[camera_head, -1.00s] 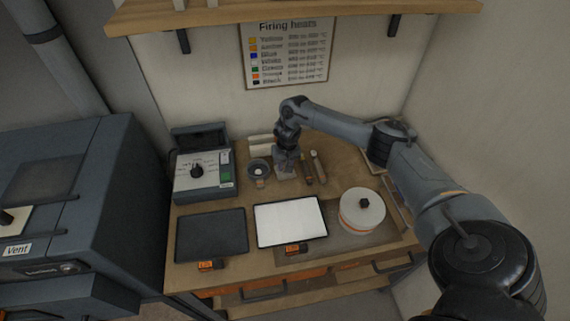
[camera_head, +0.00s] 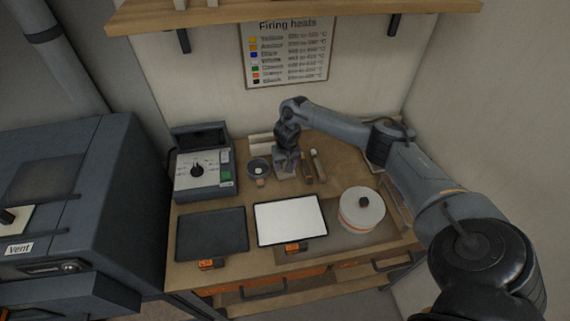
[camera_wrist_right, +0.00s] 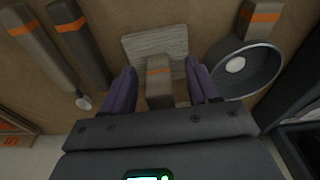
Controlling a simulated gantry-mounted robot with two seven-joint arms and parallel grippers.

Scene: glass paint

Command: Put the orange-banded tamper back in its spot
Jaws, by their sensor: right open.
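My right gripper (camera_wrist_right: 163,88) is open in the right wrist view. Its two dark purple fingers stand on either side of a grey-brown orange-banded tamper (camera_wrist_right: 158,95), with a gap to each finger. The tamper's far end overlaps a pale, grained square pad (camera_wrist_right: 150,44). I cannot tell whether it stands on the pad or just in front of it. In the head view my right gripper (camera_head: 286,164) is low over the bench's back middle and hides the tamper. My left gripper is in neither current view.
A round dark bowl (camera_wrist_right: 245,68) with an orange-banded handle lies beside the pad. Two orange-banded tools (camera_wrist_right: 80,45) (camera_wrist_right: 45,58) lie on its other side. A control box (camera_head: 203,175), black tray (camera_head: 211,234), white tray (camera_head: 290,221) and round white turntable (camera_head: 361,212) occupy the bench.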

